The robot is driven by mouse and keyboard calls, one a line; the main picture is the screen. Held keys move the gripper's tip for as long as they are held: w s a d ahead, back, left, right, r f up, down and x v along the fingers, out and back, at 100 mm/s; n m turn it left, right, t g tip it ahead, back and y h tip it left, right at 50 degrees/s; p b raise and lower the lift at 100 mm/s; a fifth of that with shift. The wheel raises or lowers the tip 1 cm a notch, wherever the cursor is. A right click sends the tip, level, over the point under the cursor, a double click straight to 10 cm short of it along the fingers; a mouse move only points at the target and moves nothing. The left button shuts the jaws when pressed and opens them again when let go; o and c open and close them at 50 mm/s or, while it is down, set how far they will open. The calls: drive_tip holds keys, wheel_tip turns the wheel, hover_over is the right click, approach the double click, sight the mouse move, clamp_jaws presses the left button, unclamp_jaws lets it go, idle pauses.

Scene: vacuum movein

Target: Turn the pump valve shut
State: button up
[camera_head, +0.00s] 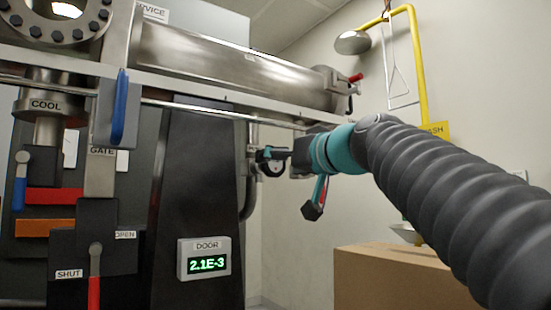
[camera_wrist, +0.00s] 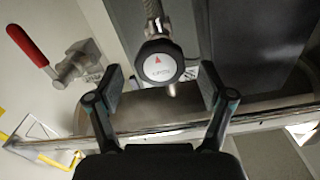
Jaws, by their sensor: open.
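In the wrist view, a round black knob (camera_wrist: 160,63) with a white cap and a red arrow sits at the end of a ribbed metal stem; the small lettering under the arrow is hard to read. My gripper (camera_wrist: 161,78) is open, its two fingers apart on either side of the knob, with gaps visible at both sides. Whether the knob lies at fingertip depth is hard to tell.
A red-handled lever (camera_wrist: 28,46) is left of the knob in the wrist view. In the head view, a steel cylinder (camera_head: 235,68) and rail run above my gripper. A cardboard box (camera_head: 395,275) stands below my arm, and a yellow shower pipe (camera_head: 421,70) behind.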

drive_tip(key=shift+x, duration=1.4)
drive_tip(key=c, duration=1.2)
drive_tip(key=shift+o, duration=0.2)
